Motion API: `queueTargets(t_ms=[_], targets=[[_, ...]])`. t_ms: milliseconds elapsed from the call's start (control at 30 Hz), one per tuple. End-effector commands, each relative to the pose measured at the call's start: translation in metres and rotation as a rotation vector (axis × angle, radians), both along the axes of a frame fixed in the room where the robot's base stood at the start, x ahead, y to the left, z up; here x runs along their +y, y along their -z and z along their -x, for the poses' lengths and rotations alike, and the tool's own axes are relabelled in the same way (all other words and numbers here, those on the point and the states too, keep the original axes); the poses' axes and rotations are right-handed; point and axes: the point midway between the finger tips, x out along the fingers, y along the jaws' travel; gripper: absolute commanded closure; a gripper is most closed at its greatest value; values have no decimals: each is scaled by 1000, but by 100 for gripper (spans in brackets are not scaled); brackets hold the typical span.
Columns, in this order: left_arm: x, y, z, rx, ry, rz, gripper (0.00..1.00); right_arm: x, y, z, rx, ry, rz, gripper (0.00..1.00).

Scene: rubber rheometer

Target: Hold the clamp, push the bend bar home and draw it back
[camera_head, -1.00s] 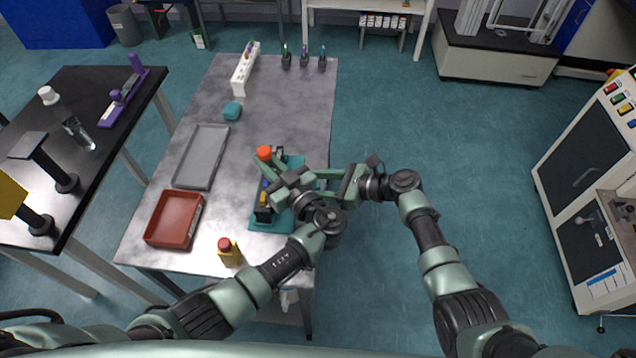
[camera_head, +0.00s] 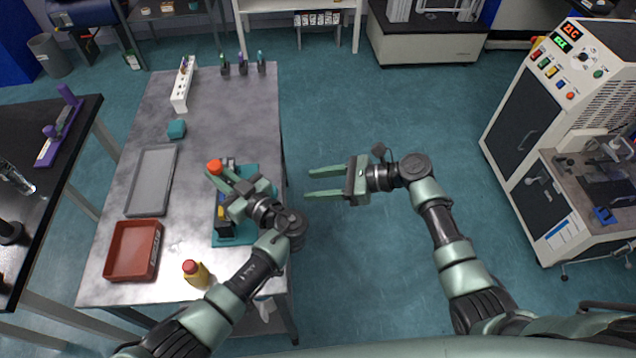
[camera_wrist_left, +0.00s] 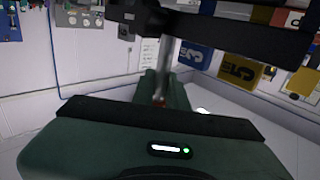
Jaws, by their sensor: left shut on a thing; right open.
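The clamp stands on a teal base (camera_head: 228,240) at the right edge of the grey table, with an orange-red knob (camera_head: 214,167) at its top. My left gripper (camera_head: 224,181) is shut on a part of the clamp just below the knob; the gripper and wrist hide much of it. In the left wrist view the green fingers (camera_wrist_left: 168,92) close around a thin metal rod. The bend bar cannot be told apart. My right gripper (camera_head: 308,183) is open and empty, over the floor to the right of the clamp, clear of it.
A red tray (camera_head: 110,262), a grey tray (camera_head: 129,206), a teal block (camera_head: 177,129) and a yellow bottle with a red cap (camera_head: 197,274) are on the table. A white rack (camera_head: 175,105) stands farther back. Open floor separates the table from the rheometer (camera_head: 535,130) at right.

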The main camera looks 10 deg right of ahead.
Motion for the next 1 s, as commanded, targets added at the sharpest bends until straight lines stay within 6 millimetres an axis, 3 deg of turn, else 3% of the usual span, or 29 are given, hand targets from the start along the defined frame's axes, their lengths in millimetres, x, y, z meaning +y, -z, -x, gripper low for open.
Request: queueTargets(t_ms=[233,267,333,733,1000], targets=[[0,0,0,-1,0,-1,100,0,0,0,0,0,0,50],[0,0,0,-1,0,-1,78,0,0,0,0,0,0,50],[0,0,0,-1,0,-1,61,0,0,0,0,1,0,50],[-4,0,3,0,1,0,61,1,0,0,-1,1,-1,50],[-38,1,39,2,2,3,61,1,0,0,-1,1,-1,50]])
